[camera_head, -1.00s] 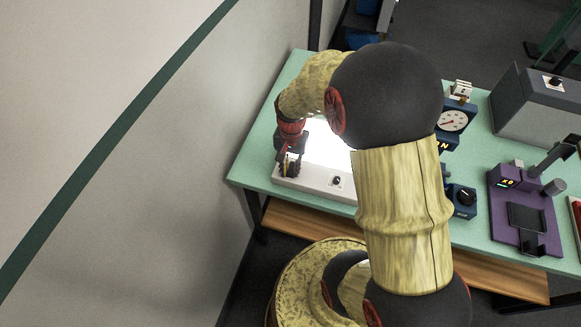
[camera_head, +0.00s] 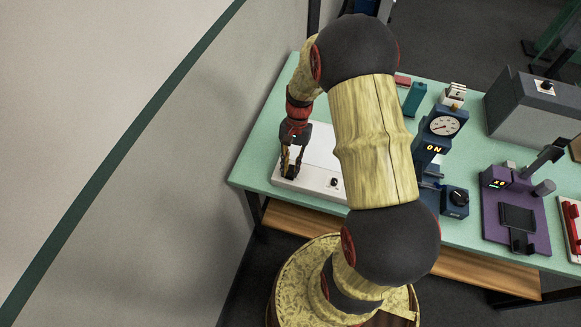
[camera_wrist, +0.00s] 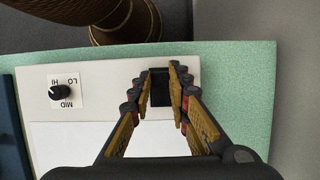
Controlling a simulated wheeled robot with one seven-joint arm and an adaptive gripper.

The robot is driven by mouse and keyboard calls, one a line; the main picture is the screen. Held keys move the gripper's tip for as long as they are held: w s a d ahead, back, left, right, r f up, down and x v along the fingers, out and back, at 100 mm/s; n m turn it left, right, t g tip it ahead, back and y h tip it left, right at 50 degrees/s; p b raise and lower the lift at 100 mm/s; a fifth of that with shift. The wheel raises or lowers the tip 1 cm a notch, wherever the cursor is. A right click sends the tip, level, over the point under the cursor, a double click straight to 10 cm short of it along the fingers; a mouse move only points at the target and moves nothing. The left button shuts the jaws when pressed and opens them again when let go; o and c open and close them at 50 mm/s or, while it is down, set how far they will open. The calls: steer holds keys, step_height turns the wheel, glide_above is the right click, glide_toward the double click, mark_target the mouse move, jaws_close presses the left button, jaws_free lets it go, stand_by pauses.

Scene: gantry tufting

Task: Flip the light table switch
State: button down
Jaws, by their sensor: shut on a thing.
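The light table (camera_head: 312,182) is a white box at the left end of the green table, and its top panel (camera_wrist: 70,148) looks plain white and unlit. Its black switch (camera_wrist: 160,90) is near the corner of the box, between my fingertips in the wrist view. My gripper (camera_wrist: 160,72) is closed around the switch, one finger on each side. In the head view my gripper (camera_head: 290,170) points down at the front left of the light table, and the fingers hide the switch there.
A black knob (camera_wrist: 57,92) labelled LO, HI and MID is on the same box. A blue dial device (camera_head: 438,128) reading ON, a small blue knob box (camera_head: 455,202) and a purple stand (camera_head: 515,212) are to the right. A wall (camera_head: 215,150) rises close on the left.

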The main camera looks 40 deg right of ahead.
steer(key=c, duration=1.7)
jaws_free()
steer(key=v, duration=1.2)
